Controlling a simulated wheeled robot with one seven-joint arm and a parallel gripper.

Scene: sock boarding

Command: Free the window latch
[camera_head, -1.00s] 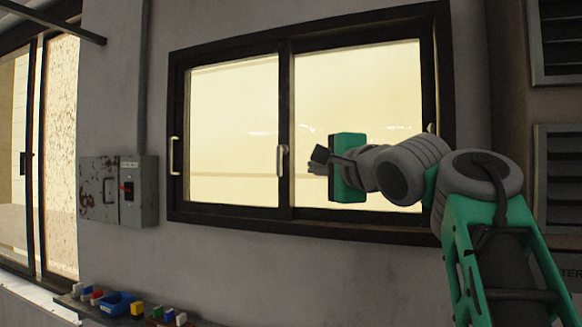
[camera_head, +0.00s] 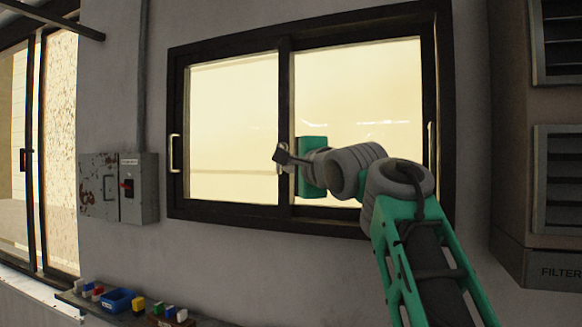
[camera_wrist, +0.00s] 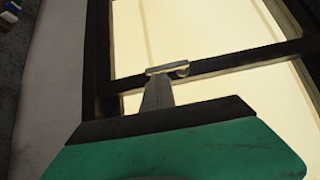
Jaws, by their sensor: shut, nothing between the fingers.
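The window latch (camera_wrist: 179,67) is a small pale metal piece with a round end on the dark middle stile (camera_wrist: 232,60) between the two panes. In the head view the middle stile (camera_head: 285,80) shows, but my gripper (camera_head: 279,155) covers most of the latch there. In the wrist view my gripper (camera_wrist: 158,88) shows as a grey finger piece with its tip at the latch, overlapping its lower edge. I cannot tell whether they touch. The fingers are shut and empty.
The window has a dark frame (camera_head: 255,223) and a pale handle (camera_head: 175,153) at its left side. A grey switch box (camera_head: 138,188) is on the wall to the left. A shelf at the lower left holds a blue bin (camera_head: 118,300) and small coloured blocks. Louvred vents (camera_head: 560,178) are at the right.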

